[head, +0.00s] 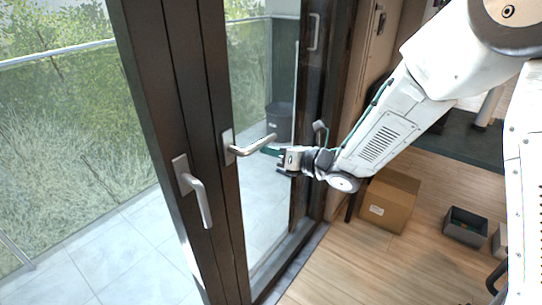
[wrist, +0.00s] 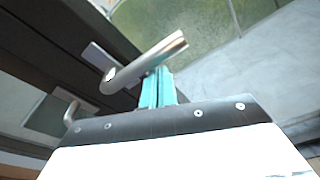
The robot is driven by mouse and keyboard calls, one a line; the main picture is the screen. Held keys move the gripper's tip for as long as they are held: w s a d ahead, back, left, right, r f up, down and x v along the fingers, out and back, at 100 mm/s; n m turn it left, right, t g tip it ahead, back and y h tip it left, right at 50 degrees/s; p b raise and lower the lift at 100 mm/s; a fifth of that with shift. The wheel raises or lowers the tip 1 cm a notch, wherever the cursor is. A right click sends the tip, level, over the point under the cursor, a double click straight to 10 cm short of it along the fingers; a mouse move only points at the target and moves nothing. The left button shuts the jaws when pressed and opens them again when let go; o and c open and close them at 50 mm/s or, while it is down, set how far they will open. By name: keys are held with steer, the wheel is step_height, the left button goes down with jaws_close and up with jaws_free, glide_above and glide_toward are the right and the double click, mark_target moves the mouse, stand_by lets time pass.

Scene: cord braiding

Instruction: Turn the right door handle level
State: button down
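The right door handle (head: 256,145) is a silver lever on a dark door frame. Its bar points right from its plate, close to level as far as I can judge. In the wrist view the handle (wrist: 147,62) crosses just above my fingertips, its free end at the upper right. My gripper (head: 268,151) is just below the bar near its free end. Its teal fingers (wrist: 158,87) look closed together, with the bar outside them. They appear to touch or nearly touch the bar's underside; I cannot tell which.
The left door handle (head: 195,190) hangs down on the neighbouring dark frame. A cardboard box (head: 389,200) and a grey bin (head: 466,226) stand on the wooden floor at the right. A dark pot (head: 280,115) stands outside behind the glass. Floor in front of the door is clear.

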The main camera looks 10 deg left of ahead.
steer(key=shift+w+r, duration=0.1)
steer(key=shift+r, duration=0.15)
stand_by(0.4)
